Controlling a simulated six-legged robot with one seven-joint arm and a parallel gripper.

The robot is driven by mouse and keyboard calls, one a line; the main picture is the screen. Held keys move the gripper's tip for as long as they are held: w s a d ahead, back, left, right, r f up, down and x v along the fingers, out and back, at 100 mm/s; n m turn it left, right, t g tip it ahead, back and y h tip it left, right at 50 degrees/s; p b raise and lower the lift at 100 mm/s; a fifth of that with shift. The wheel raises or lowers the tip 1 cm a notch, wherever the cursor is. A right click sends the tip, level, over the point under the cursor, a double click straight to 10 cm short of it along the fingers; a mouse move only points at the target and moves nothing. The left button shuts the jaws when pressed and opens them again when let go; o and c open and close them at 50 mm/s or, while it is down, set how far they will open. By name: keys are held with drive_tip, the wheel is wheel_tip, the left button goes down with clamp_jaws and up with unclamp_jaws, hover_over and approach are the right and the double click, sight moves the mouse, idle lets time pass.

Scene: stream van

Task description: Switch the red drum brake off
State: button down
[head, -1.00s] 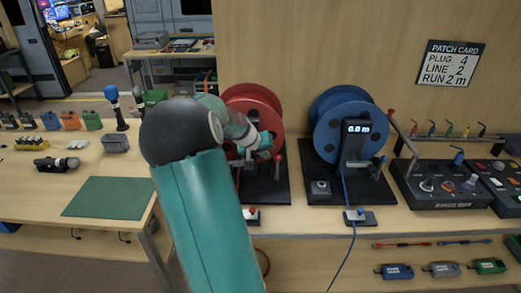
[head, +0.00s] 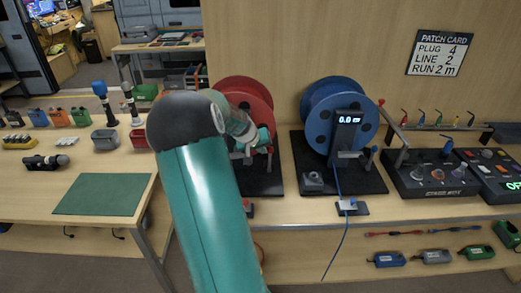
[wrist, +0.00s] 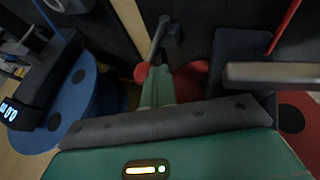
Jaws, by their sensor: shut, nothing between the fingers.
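The red drum (head: 245,90) stands on a dark base left of the blue drum. My gripper (head: 262,146) is at the front of the red drum, its jaws shut and empty. In the wrist view, a grey lever with a red ball knob (wrist: 141,73), apparently the red drum's brake, is right beside my teal fingers (wrist: 158,90). I cannot tell whether they touch. In the head view my gripper and arm cover most of this area, so the lever's position is unclear.
The blue drum (head: 330,115), with a lit display, stands close on the right. A control box (head: 440,178) is farther right. A patch card (head: 440,54) hangs on the wall. A green mat (head: 103,194) lies on the left table.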

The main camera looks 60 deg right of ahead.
sight(272, 149)
drive_tip(key=shift+s+d+r+m+t+y, duration=0.2)
drive_tip(key=shift+s+d+t+y, duration=0.15)
drive_tip(key=shift+s+t, duration=0.35)
drive_tip(key=shift+s+d+r+m+t+y, duration=0.1)
drive_tip(key=shift+s+d+m+t+y, duration=0.15)
drive_tip(key=shift+s+d+t, duration=0.45)
drive_tip(key=s+d+f+m+t+y, duration=0.1)
drive_tip(key=s+d+f+t+y, duration=0.1)
drive_tip(key=s+t, duration=0.2)
drive_tip(key=shift+s+d+f+y, duration=0.25)
drive_tip(key=shift+s+y, duration=0.05)
drive_tip(key=shift+s, duration=0.85)
drive_tip(key=shift+s+f, duration=0.1)
drive_tip(key=shift+s, duration=0.05)
